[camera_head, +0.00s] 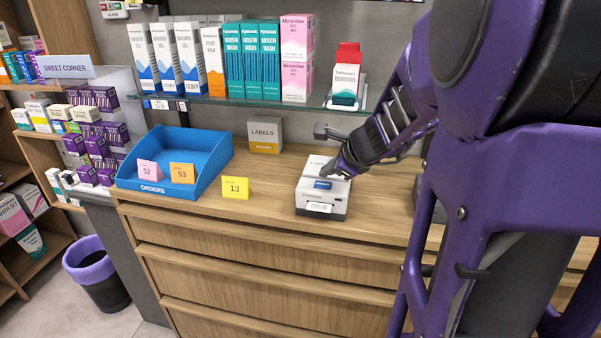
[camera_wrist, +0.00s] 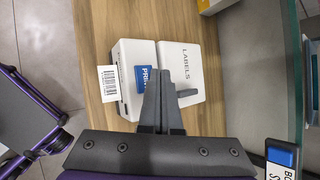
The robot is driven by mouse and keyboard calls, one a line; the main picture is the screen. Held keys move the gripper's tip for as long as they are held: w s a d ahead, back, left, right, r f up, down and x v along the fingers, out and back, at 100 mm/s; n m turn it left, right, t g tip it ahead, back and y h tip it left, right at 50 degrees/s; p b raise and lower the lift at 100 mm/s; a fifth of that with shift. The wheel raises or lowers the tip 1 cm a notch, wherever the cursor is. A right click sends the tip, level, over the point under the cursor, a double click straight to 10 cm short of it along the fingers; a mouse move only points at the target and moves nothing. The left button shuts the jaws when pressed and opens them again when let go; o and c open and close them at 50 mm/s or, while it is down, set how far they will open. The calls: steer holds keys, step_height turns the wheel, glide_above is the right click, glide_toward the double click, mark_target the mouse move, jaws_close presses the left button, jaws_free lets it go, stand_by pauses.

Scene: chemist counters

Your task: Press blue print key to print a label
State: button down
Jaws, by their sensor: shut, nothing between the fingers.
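The white label printer (camera_head: 322,195) stands on the wooden counter, and it also shows in the wrist view (camera_wrist: 182,60). Its blue print key (camera_head: 323,184) is on the top, and it also shows in the wrist view (camera_wrist: 146,79), partly covered by my fingers. A white label with a barcode (camera_wrist: 108,85) sticks out of the printer's front; it shows in the head view too (camera_head: 320,207). My gripper (camera_head: 341,174) is shut and empty, with its fingertips over the printer, close to the key (camera_wrist: 160,75). I cannot tell whether the fingertips touch it.
A blue orders tray (camera_head: 160,190) with numbered cards stands left on the counter. A labels box (camera_head: 265,135) stands behind. A glass shelf (camera_head: 250,102) with boxes overhangs the counter's back.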

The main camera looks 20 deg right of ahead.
mark_target(327, 187)
steer(key=shift+r+p, duration=1.95)
steer(key=shift+r, duration=0.45)
steer(key=shift+f, duration=0.1)
